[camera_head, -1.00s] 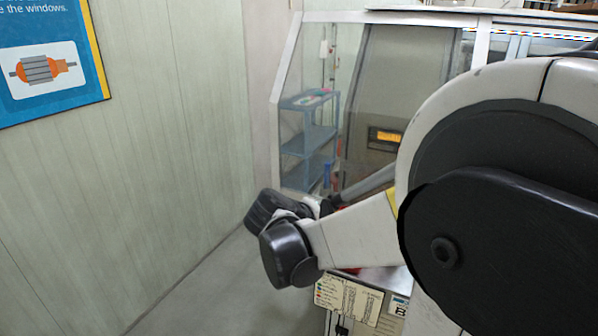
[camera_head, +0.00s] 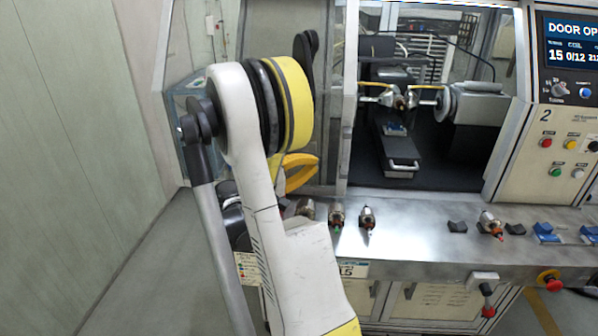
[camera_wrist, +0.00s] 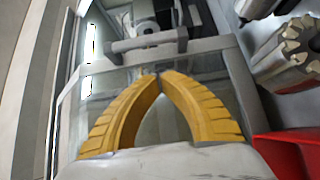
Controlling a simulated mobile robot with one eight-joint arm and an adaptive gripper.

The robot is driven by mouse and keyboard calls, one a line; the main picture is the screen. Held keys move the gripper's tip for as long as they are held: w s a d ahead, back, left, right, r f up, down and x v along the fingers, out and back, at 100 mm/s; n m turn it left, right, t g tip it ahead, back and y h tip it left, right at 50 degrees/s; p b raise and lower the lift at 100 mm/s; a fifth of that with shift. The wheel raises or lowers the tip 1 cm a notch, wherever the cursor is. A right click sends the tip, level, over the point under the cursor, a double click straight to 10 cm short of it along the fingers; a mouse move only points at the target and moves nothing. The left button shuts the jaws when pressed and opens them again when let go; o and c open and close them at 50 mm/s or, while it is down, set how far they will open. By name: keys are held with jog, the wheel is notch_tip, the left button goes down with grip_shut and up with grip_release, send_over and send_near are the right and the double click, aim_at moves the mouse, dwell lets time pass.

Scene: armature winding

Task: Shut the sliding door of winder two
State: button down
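Winder two (camera_head: 545,116) is marked with a 2, and its display (camera_head: 569,42) shows text starting "DOOR OP". Its sliding door (camera_head: 350,100) stands at the left, leaving the work opening uncovered. My gripper (camera_head: 304,176) is at the lower part of the door area, left of the opening and above the bench. In the wrist view, the yellow fingers (camera_wrist: 159,76) are closed together at the tips with nothing seen between them. A grey bar (camera_wrist: 147,43) on a frame lies just beyond the tips. I cannot tell whether they touch.
The steel bench (camera_head: 400,232) holds several armatures, one of them here (camera_head: 367,218), along with dark and blue blocks (camera_head: 545,233). A red bin (camera_wrist: 290,152) is close at the right in the wrist view. A tool carriage (camera_head: 399,150) sits inside the opening. A wall is at left.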

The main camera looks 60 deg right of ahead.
jog(key=s+d, duration=0.2)
jog(key=s+d+b, duration=0.1)
jog(key=s+d, duration=0.1)
jog(key=shift+s, duration=0.3)
jog(key=shift+a, duration=0.1)
